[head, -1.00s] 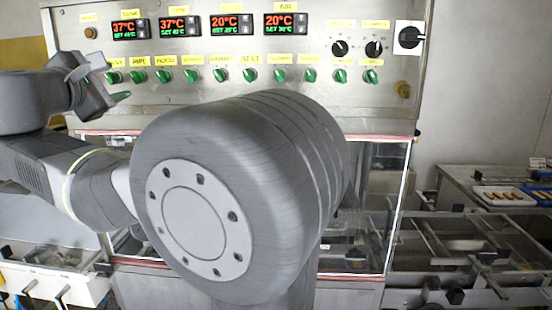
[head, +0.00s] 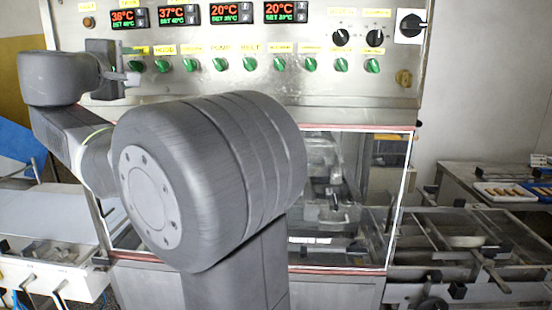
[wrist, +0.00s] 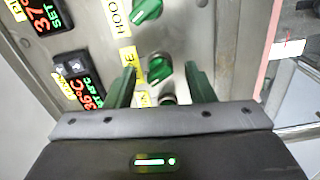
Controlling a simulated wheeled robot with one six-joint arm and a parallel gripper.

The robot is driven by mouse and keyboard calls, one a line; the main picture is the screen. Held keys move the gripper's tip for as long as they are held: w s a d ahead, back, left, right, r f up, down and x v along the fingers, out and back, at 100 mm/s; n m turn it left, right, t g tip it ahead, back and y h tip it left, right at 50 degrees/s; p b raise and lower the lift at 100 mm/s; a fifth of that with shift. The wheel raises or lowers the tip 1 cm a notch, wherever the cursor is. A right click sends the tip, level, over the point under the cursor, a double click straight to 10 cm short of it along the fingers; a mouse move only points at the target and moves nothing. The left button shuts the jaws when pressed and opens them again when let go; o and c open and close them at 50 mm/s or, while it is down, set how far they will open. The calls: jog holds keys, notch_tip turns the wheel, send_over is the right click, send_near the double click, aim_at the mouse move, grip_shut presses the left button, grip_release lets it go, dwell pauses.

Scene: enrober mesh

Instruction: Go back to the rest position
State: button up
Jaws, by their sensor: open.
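My gripper (head: 128,77) is at the left end of the control panel (head: 200,80), in front of the row of green knobs. In the wrist view my gripper (wrist: 160,78) is open, with its two green fingers apart. A green knob (wrist: 159,69) shows between the fingers; I cannot tell whether they reach around it. Another green knob (wrist: 147,10) is farther up in that view. My arm fills the middle of the head view and hides part of the machine.
Red and green displays (head: 280,12) and a black rotary switch (head: 410,25) are on the panel. A glass enclosure (head: 345,200) is below it. A side table with a tray (head: 505,192) is at right. A blue panel (head: 15,145) is at far left.

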jog(key=m+b, duration=0.1)
jog(key=m, duration=0.3)
jog(key=shift+f+m+b, duration=0.1)
jog(key=shift+m+b, duration=0.2)
jog(key=shift+s, duration=0.25)
jog(key=shift+s+a, duration=0.1)
jog(key=shift+s, duration=0.75)
jog(key=shift+r, duration=0.2)
